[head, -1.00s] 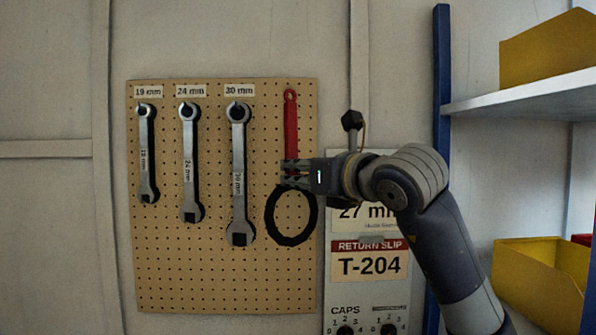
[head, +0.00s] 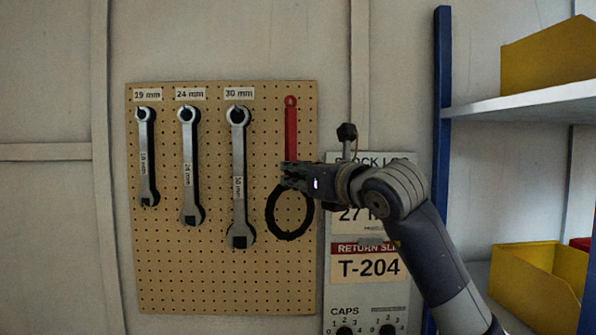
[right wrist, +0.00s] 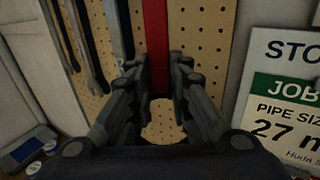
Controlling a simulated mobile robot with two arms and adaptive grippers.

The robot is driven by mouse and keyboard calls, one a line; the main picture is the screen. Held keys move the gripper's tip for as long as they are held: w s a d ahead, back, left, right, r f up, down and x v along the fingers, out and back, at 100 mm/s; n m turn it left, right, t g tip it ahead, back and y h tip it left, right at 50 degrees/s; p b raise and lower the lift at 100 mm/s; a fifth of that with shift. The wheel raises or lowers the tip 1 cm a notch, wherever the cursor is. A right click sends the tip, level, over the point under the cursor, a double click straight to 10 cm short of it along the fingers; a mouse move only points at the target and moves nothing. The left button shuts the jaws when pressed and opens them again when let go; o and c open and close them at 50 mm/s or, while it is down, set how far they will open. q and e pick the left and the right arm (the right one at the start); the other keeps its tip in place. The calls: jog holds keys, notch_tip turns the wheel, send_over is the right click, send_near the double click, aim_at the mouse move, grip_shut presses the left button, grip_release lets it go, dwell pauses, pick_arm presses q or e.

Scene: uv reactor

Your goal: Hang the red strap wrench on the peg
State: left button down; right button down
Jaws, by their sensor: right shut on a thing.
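The red strap wrench (head: 291,128) is upright in front of the pegboard (head: 165,270), right of the hanging spanners. Its red handle points up and its black strap loop (head: 271,215) hangs below. My right gripper (head: 288,176) is shut on the lower part of the handle, just above the loop. In the right wrist view the handle (right wrist: 156,40) runs up between the fingers (right wrist: 160,85). The hole at the handle's top lies close to the board. I cannot tell whether a peg passes through it. My left gripper is not in view.
Three spanners hang left of the wrench, labelled 19 mm (head: 147,155), 24 mm (head: 190,165) and 30 mm (head: 238,175). A sign panel (head: 368,290) stands right of the board, behind my arm. A blue post (head: 443,80), a shelf (head: 530,102) and yellow bins (head: 540,285) are at the right.

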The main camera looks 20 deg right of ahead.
jog(key=w, duration=0.1)
jog(key=w+p, duration=0.1)
jog(key=shift+w+d, duration=0.3)
jog(key=shift+d, duration=0.1)
jog(key=shift+w+d+p, duration=0.2)
jog(key=shift+w+p, duration=0.4)
jog(key=shift+p, duration=0.05)
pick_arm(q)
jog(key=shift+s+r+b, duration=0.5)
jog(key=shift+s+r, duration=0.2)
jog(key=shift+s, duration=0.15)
pick_arm(e)
jog(key=shift+w+d+f, duration=0.1)
jog(key=shift+w+f, duration=0.35)
jog(key=shift+f, duration=0.1)
